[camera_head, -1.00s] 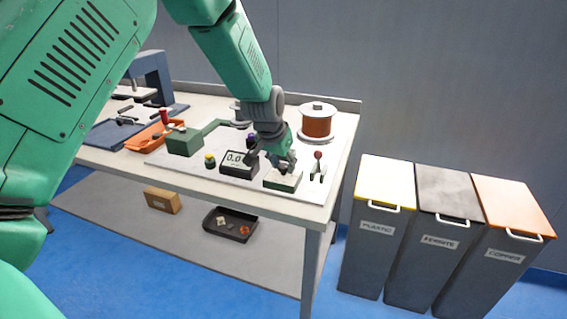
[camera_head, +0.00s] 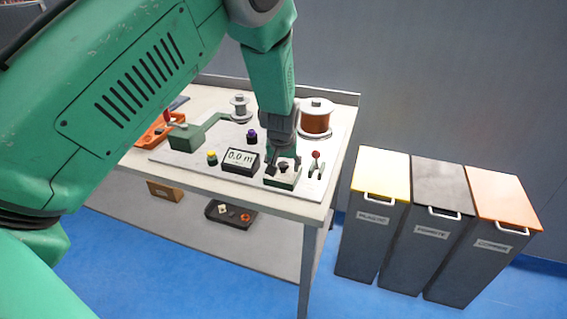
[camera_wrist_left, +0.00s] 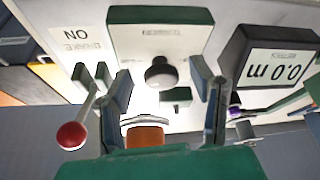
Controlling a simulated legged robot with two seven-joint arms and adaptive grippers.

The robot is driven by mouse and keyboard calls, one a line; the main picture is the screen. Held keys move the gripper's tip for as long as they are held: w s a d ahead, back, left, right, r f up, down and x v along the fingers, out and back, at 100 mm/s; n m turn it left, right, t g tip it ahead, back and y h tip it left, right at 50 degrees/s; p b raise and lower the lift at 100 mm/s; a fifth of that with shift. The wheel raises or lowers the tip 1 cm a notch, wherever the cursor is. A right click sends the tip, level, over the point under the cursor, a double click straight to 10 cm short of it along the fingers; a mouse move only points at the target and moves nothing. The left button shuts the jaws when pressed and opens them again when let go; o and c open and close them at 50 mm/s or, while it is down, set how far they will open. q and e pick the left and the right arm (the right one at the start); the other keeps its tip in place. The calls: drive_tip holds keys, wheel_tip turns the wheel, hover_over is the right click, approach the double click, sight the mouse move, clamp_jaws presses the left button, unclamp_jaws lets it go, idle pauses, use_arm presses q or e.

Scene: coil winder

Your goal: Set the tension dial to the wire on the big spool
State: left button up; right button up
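The tension dial (camera_wrist_left: 160,73) is a dark round knob on the pale face of a green-edged box (camera_wrist_left: 160,16); its setting is too small to read. The box also shows in the head view (camera_head: 281,183), near the table's front right corner. My left gripper (camera_wrist_left: 163,90) is open and empty, pointing down at the box with its fingers on either side of the dial, seemingly apart from it. In the head view the left gripper (camera_head: 283,163) stands just over the dial. The big spool (camera_head: 316,118) carries copper-coloured wire and stands behind the box. My right gripper is out of view.
A meter reading 0.0 m (camera_head: 240,160) is left of the box. A red-knobbed lever (camera_head: 315,156) is close on its right. A green winder (camera_head: 186,138), yellow button (camera_head: 212,157) and purple-topped button (camera_head: 252,136) stand further left. Three bins (camera_head: 432,223) stand right of the table.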

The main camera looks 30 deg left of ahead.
use_arm(q)
drive_tip(key=shift+s+r, duration=0.1)
drive_tip(key=shift+r, duration=0.5)
drive_tip(key=v, duration=1)
drive_tip(key=shift+s+d+r, duration=0.2)
drive_tip(key=shift+d+r, duration=0.05)
drive_tip(key=shift+r, duration=0.05)
